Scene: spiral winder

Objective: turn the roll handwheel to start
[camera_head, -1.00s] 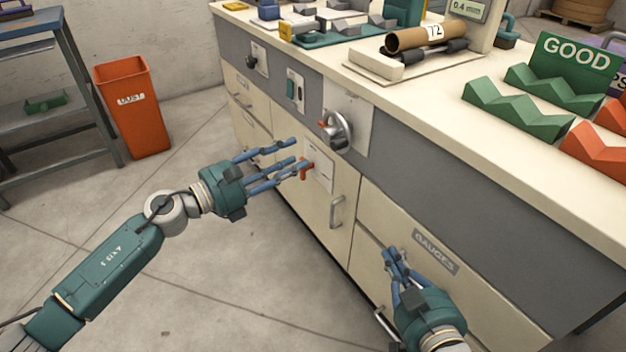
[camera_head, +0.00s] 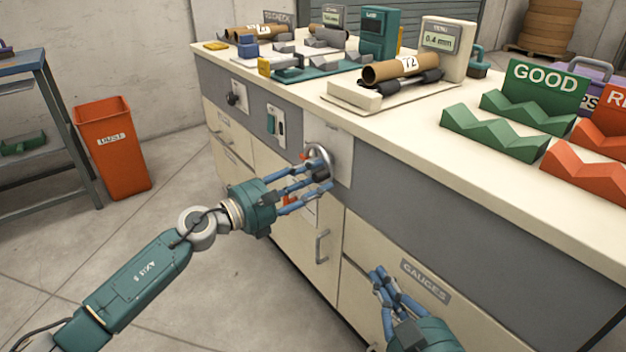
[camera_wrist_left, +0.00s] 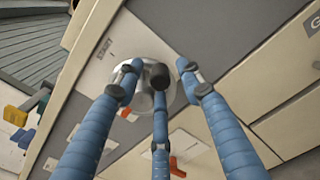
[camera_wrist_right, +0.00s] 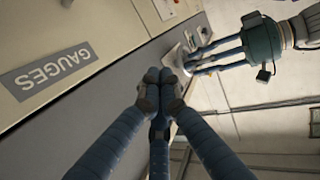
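The silver roll handwheel (camera_head: 321,152) sits on a pale plate on the bench's front face. Its rim is partly hidden by my left fingers, and it also shows in the left wrist view (camera_wrist_left: 145,102). My left gripper (camera_head: 322,170) is at the wheel with its blue fingers spread around it. I cannot tell whether the fingers touch the rim. A "START" mark (camera_wrist_left: 103,48) is on the plate beside the wheel. My right gripper (camera_head: 379,274) is low in front of the "GAUGES" drawer, its fingertips together and empty.
An orange lever (camera_head: 289,199) is just below the wheel, partly behind my left fingers. A green switch (camera_head: 271,124) and a dark knob (camera_head: 232,99) are further left. The worktop holds a cardboard tube (camera_head: 395,69) and green rack (camera_head: 495,133). Floor in front is clear.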

